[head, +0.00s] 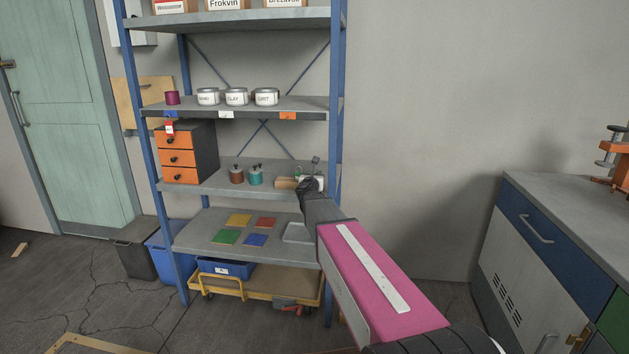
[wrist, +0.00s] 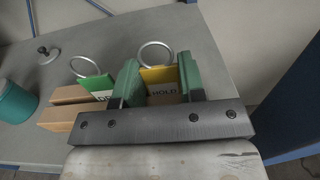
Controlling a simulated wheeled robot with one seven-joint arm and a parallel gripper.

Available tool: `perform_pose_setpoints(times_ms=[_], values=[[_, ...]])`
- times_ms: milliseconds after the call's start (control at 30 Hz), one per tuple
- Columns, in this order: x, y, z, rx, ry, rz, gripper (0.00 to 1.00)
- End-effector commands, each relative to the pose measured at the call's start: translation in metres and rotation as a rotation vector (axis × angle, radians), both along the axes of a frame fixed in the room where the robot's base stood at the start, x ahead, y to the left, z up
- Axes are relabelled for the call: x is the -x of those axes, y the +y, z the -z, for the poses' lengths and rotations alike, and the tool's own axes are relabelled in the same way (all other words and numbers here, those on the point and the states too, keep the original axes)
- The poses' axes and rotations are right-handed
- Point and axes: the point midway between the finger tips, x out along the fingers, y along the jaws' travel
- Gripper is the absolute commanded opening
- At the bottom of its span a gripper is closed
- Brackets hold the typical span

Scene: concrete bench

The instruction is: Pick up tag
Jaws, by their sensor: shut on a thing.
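My gripper (wrist: 158,82) is shut on this tag. The tag's lower part is hidden by the gripper. A green tag (wrist: 97,86) with a ring stands just left of the fingers, at a wooden block (wrist: 72,116). In the head view, my gripper (head: 311,184) reaches the right end of a middle shelf, and the arm partly hides the spot. The wooden block (head: 286,183) shows just left of it.
A teal jar (head: 255,177) and a brown jar (head: 236,175) stand left on the same shelf. An orange-fronted drawer unit (head: 180,158) is farther left. A blue post (head: 336,135) rises close on the right. Several tins stand on the shelf above (head: 300,107).

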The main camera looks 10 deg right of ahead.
Motion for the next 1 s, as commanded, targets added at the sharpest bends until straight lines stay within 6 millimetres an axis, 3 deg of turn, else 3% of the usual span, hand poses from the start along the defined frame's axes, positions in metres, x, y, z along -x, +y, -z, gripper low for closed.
perform_pose_setpoints(times_ms=[367,600,1000], values=[[0.000,0.000,-0.011,0.000,-0.001,0.000,0.15],[0.000,0.000,-0.042,0.000,-0.002,0.000,0.15],[0.046,0.064,-0.087,-0.001,-0.001,-0.002,0.15]])
